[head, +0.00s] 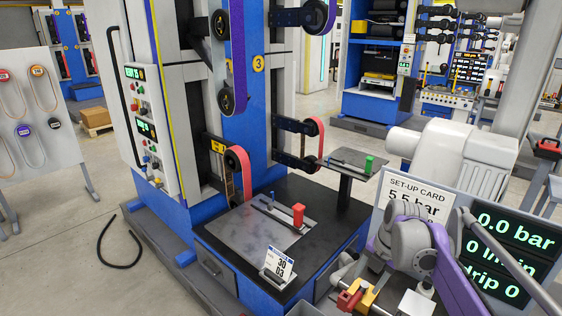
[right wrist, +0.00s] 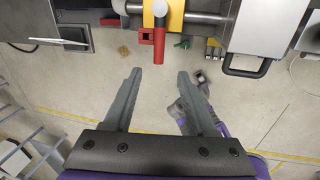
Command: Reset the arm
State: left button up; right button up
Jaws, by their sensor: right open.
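My right gripper (right wrist: 158,76) is open in the right wrist view, its two dark grey fingers apart with nothing between them. A red handle (right wrist: 159,38) on a yellow block (right wrist: 176,15) lies just beyond the fingertips in that picture, apart from them. In the head view the red handle (head: 349,300) and yellow block (head: 363,294) show low at the right. My purple and grey right arm reaches over that bench, and I cannot make out its fingers there.
A screen (head: 508,243) reading 0.0 bar and a set-up card (head: 414,195) reading 5.5 bar stand close behind my right arm. A belt machine (head: 265,110) with a dark table (head: 330,205) fills the middle. Floor (head: 60,260) is open at left, with a black hose (head: 104,258).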

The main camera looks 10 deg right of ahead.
jog(key=s+a+f+m+t+p, duration=0.1)
jog(key=s+a+m, duration=0.2)
jog(key=s+m, duration=0.4)
jog(key=s+a+f+m+t+h+p, duration=0.1)
jog(key=s+a+m, duration=0.3)
jog(key=s+m, duration=0.4)
jog(key=s+a+f+m+t+p, duration=0.1)
jog(key=s+a+f+m+p, duration=0.1)
jog(key=s+m, duration=0.6)
jog(key=a+f+m, duration=0.1)
jog(key=m, duration=0.1)
jog(key=shift+a+m+t, duration=0.15)
jog(key=shift+m+t, duration=0.25)
